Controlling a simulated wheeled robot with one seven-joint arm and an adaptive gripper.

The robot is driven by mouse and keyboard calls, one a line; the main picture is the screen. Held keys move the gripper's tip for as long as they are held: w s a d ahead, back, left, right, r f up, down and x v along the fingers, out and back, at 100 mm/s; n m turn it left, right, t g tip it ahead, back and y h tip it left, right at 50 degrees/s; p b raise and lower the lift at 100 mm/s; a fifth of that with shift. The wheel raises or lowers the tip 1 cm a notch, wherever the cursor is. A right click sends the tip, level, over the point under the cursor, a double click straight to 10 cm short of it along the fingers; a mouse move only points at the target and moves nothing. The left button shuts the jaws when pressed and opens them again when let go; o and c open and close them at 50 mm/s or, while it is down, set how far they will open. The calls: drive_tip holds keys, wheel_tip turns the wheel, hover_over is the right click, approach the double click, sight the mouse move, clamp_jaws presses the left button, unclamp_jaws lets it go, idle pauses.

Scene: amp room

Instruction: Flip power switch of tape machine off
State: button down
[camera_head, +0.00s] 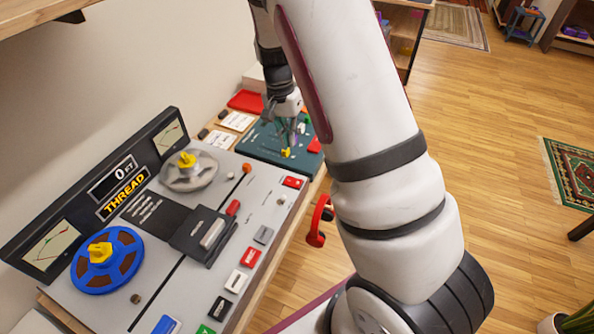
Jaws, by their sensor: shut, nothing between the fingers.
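The tape machine (165,290) fills the lower left, with a blue reel (88,276), a grey reel (187,179) and an upright panel reading "0 FT" and "THREAD". Its deck carries an orange-red knob (247,168), a red lever (233,207), a red button (292,182) at the far right corner and several coloured buttons along the front edge. I cannot tell which is the power switch. My gripper (289,141) is shut and empty, pointing down over the dark green panel beyond the machine's far end. Its fingertips are small and partly unclear.
The dark green panel (255,147) has small yellow and red parts. White cards (237,121) and a red item (246,101) lie behind it. Red headphones (316,226) hang at the table's front edge. A wooden shelf overhangs at upper left. Open floor lies right.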

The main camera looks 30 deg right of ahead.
sight(296, 182)
drive_tip(key=shift+f, duration=0.1)
drive_tip(key=f, duration=0.4)
drive_tip(key=s+f+p, duration=0.1)
drive_tip(key=f, duration=0.4)
drive_tip(key=d+f+p, duration=0.1)
drive_tip(key=f, duration=0.3)
drive_tip(key=shift+s+f, duration=0.15)
drive_tip(key=shift+f, duration=0.25)
